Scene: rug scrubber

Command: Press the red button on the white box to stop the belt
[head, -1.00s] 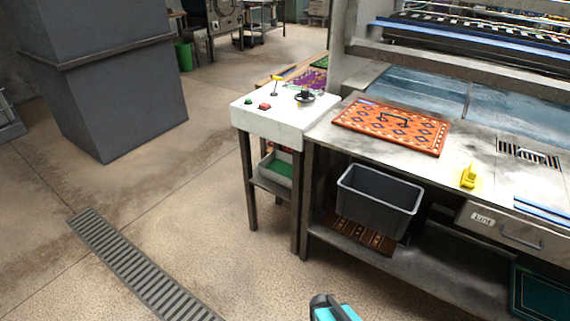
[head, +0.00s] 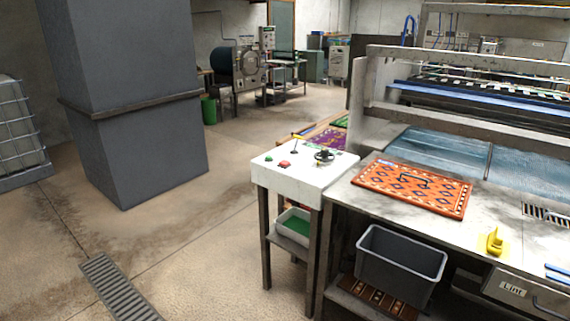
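The white box (head: 304,176) stands on dark metal legs at the left end of the workbench. On its top are the red button (head: 285,164), a green button (head: 268,158) to its left, a yellow-tipped lever (head: 296,142) and a black knob (head: 324,155). The belt cannot be made out for certain; a blue wet surface (head: 440,152) lies inside the machine behind the bench. My gripper is not in view.
An orange patterned rug (head: 415,187) and a yellow object (head: 494,241) lie on the bench (head: 391,212). A grey bin (head: 400,264) sits beneath. A thick grey pillar (head: 137,150) stands left.

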